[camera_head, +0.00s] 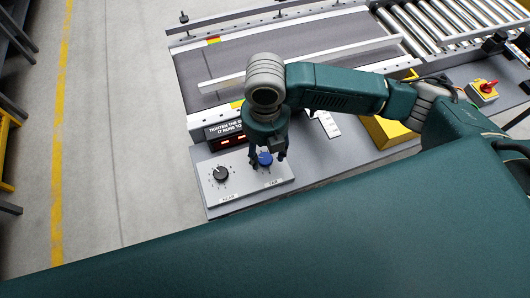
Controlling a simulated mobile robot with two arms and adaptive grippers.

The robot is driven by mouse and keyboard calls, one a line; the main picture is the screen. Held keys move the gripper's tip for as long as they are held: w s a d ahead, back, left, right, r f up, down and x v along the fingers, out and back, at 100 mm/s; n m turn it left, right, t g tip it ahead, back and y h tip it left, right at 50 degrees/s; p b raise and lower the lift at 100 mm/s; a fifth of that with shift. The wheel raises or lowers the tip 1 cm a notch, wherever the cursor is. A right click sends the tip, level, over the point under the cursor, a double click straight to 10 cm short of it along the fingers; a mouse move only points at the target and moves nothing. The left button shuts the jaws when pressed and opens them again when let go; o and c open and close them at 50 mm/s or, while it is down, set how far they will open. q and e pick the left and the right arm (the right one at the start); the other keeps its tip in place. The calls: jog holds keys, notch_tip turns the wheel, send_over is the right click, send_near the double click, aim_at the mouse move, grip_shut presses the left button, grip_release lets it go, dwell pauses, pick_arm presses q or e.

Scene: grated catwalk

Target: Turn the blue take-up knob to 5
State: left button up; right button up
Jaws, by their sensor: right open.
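The blue take-up knob (265,159) sits on the right part of a light grey panel (234,190), with a small label below it. My right gripper (267,166) points down over the blue knob, with its open fingers on either side of it. Whether the fingers touch the knob cannot be told. The arm and gripper hide part of the knob and much of its scale, so its setting cannot be read. A black knob (221,174) with a dial scale sits on the panel's left part. My left gripper is not in view.
A dark display box (226,134) with red digits stands behind the panel. Beyond it lie a grey conveyor belt (190,68) and rollers (450,20). A yellow box with a red switch (487,88) is at right. Open floor lies at left.

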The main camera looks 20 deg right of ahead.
jog(key=shift+f, duration=0.85)
jog(key=shift+c, duration=0.8)
jog(key=c, duration=1)
jog(key=shift+r+p, duration=0.2)
jog(key=shift+p, duration=0.3)
jog(key=m+p, duration=0.4)
jog(key=p, duration=0.2)
jog(key=shift+r, duration=0.1)
jog(key=shift+m+p, duration=0.7)
jog(key=shift+p, duration=0.1)
pick_arm(q)
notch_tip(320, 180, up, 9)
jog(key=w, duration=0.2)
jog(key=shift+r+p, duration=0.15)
jog(key=shift+p, duration=0.15)
pick_arm(e)
jog(key=shift+f+m, duration=0.25)
jog(key=shift+m, duration=0.05)
